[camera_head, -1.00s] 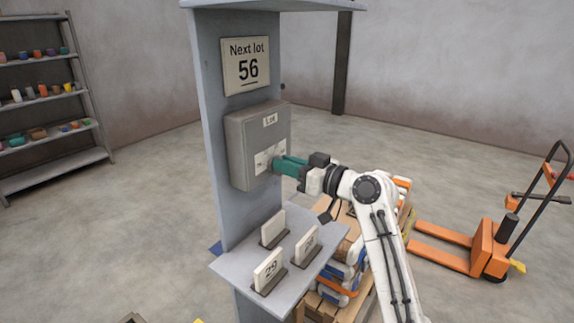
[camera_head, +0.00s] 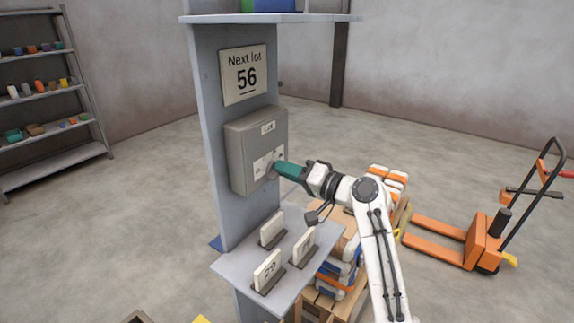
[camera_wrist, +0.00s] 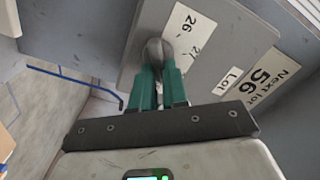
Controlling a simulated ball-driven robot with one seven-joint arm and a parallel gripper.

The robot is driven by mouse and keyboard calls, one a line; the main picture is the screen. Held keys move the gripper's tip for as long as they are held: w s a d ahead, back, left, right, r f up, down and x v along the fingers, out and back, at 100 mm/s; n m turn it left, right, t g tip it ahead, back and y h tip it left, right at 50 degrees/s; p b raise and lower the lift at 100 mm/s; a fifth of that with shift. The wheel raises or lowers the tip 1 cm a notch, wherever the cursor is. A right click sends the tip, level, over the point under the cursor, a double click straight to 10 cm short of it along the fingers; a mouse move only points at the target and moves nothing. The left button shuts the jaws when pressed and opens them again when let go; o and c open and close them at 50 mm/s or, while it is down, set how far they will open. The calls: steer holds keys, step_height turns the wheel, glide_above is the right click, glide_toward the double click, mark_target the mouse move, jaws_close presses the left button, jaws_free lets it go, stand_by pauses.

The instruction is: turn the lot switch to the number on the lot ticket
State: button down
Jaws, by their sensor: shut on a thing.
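The lot ticket (camera_head: 244,75) reads "Next lot 56" and hangs on the grey panel above the switch box; it also shows in the wrist view (camera_wrist: 266,80). The grey switch box (camera_head: 238,150) carries a "Lot" label and a white number plate (camera_head: 261,163). The fingers hide part of the knob and plate, and I cannot tell which number the knob points to.
A small shelf (camera_head: 236,268) below the box holds several upright number cards, one reading 29. A pallet with stacked bags stands behind my arm. An orange pallet truck (camera_head: 478,240) is at the right and a shelf rack (camera_head: 50,160) at the left.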

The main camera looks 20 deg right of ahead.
steer(key=shift+d+m+p, duration=0.1)
steer(key=shift+m+p, duration=0.4)
steer(key=shift+m, duration=0.6)
steer(key=shift+f, duration=0.1)
steer(key=c, duration=1.1)
jaws_free()
steer(key=shift+c, duration=0.2)
steer(key=b+v, duration=0.2)
steer(key=v, duration=0.8)
steer(key=shift+s+d, duration=0.2)
steer(key=shift+s, duration=0.1)
